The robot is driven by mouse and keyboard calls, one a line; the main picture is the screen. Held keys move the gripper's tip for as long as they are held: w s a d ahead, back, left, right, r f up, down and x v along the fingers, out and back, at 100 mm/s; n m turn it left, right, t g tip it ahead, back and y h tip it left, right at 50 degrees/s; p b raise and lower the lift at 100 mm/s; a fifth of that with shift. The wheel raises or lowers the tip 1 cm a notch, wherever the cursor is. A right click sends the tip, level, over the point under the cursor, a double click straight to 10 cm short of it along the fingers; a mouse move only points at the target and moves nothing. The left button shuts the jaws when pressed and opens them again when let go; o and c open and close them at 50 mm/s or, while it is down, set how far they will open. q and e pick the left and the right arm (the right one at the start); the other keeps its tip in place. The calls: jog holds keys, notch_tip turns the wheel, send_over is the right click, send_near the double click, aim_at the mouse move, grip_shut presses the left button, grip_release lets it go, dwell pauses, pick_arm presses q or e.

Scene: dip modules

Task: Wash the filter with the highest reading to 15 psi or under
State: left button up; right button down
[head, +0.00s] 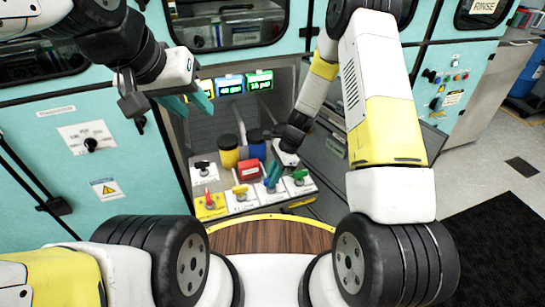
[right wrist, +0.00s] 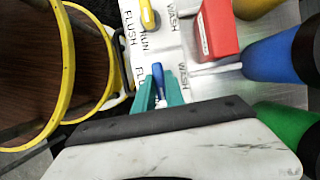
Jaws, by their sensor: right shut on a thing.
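A panel (head: 242,206) carries a red lever (head: 208,198), a yellow lever (head: 240,190), a blue lever (right wrist: 155,75) and a green lever (head: 299,176). My right gripper (right wrist: 160,92) is shut on the blue lever, its teal fingers on either side of it; FLUSH, RUN and WASH labels show nearby. Behind stand the yellow filter (head: 228,152) and blue filter (head: 256,145); the green filter (right wrist: 290,128) shows in the right wrist view. The blue display (head: 230,85) seems to read 40 psi, the green display (head: 260,81) about 36 psi. My left gripper (head: 192,104) is open and empty, partly hiding the displays on the left.
Teal cabinets flank the alcove. A round wooden top with a yellow rim (head: 270,236) lies in front of the panel.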

jog(key=n+g+h, duration=0.1)
jog(key=n, duration=0.2)
jog(key=shift+w+a+n, duration=0.1)
jog(key=shift+n, duration=0.3)
jog(key=n+g+h, duration=0.1)
jog(key=n, duration=0.3)
jog(key=shift+w+a+n, duration=0.1)
jog(key=shift+n, duration=0.2)
jog(key=n+h, duration=0.1)
jog(key=n, duration=0.1)
jog(key=n+g+h, duration=0.1)
jog(key=n, duration=0.2)
jog(key=shift+a, duration=0.1)
jog(key=shift+n+h, duration=0.9)
jog(key=shift+n, duration=1.2)
jog(key=c, duration=1.4)
grip_release()
jog(key=shift+a, duration=0.1)
